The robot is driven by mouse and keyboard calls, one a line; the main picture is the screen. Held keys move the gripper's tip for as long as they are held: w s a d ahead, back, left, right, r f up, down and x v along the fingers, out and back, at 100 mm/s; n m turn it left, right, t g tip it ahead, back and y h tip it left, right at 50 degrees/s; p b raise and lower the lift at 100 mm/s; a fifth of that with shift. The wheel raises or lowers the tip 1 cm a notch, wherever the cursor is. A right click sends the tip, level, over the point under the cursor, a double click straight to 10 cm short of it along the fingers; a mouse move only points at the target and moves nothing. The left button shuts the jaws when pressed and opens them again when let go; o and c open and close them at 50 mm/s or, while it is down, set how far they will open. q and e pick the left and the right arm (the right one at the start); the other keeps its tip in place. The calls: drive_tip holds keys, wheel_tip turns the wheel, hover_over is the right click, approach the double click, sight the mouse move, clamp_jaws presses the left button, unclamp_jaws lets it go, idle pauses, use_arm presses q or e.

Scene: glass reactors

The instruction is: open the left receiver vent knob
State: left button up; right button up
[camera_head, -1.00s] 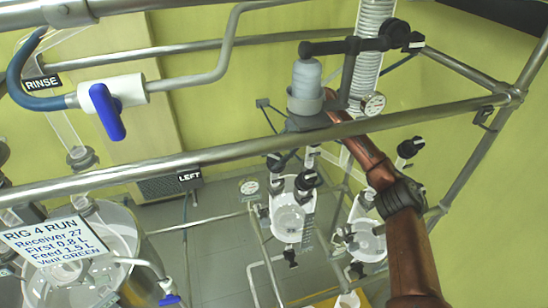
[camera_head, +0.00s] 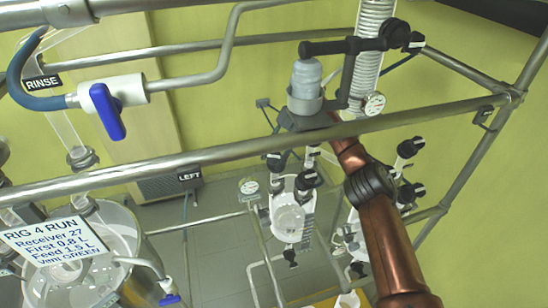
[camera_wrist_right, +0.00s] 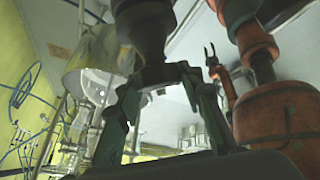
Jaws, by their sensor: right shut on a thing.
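The left receiver (camera_head: 290,220) is a clear glass vessel with black knobs (camera_head: 306,180) at its top, below the front rail. My right arm rises from the lower right to my right gripper, which is partly hidden by the rail. In the right wrist view, my right gripper (camera_wrist_right: 162,76) has both fingers closed in on a dark part, taken as the vent knob (camera_wrist_right: 155,72); its outline is hard to make out.
A steel rail (camera_head: 225,153) crosses in front of the receiver. A blue-handled RINSE valve (camera_head: 107,108) and a large glass vessel (camera_head: 122,232) stand at the left. A second receiver (camera_head: 355,242) stands to the right, partly behind my arm.

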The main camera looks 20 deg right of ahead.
sight(274, 156)
drive_tip(key=shift+f, duration=0.15)
drive_tip(key=o, duration=1.2)
drive_tip(key=shift+r, duration=0.2)
wheel_tip(274, 156, up, 10)
drive_tip(key=shift+f, duration=0.15)
